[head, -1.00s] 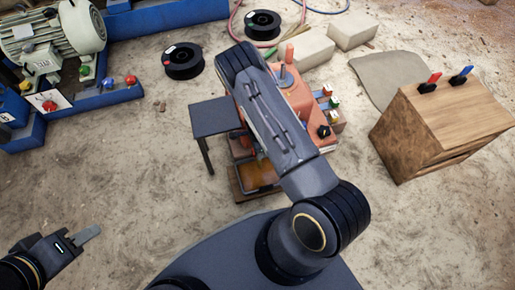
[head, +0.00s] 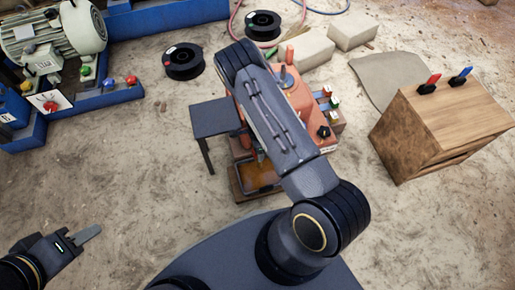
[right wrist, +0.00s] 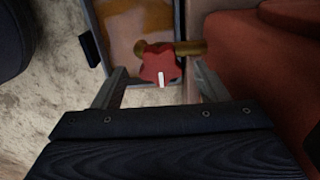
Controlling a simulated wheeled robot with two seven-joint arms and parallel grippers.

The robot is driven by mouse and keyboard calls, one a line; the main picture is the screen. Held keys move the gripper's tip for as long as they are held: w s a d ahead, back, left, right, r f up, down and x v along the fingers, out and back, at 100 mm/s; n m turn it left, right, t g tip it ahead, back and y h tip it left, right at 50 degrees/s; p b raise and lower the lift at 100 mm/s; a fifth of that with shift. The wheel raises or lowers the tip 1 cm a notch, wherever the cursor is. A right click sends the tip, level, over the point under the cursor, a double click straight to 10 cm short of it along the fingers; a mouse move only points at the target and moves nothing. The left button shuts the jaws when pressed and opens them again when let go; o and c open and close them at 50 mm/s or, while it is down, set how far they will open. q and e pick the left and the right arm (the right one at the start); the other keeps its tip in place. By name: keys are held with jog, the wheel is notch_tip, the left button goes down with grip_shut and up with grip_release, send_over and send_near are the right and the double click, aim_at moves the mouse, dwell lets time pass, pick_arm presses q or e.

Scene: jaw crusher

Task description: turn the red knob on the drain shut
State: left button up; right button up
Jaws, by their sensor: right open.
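The red knob (right wrist: 158,64) shows in the right wrist view, lobed, with a white mark pointing down the picture. It sits at the brass drain pipe (right wrist: 190,47), beside a tray (right wrist: 181,15) with an orange-brown bottom. My right gripper (right wrist: 160,76) is open, with one finger on each side of the knob and gaps between; I cannot tell whether the fingertips reach its depth. In the head view my right forearm hides the knob and most of that gripper. My left gripper (head: 88,234) is at the lower left, away from everything; its fingers overlap in the picture.
The orange-red machine (head: 300,100) stands under my right arm, with a dark side table (head: 213,117) at its left. A wooden box (head: 445,120) with red and blue switches is at the right. A motor on a blue frame (head: 110,97) is at the left. Open floor lies between.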

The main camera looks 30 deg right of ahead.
notch_tip(320, 180, up, 6)
jog(key=shift+r+p, duration=0.2)
jog(key=shift+p, duration=0.85)
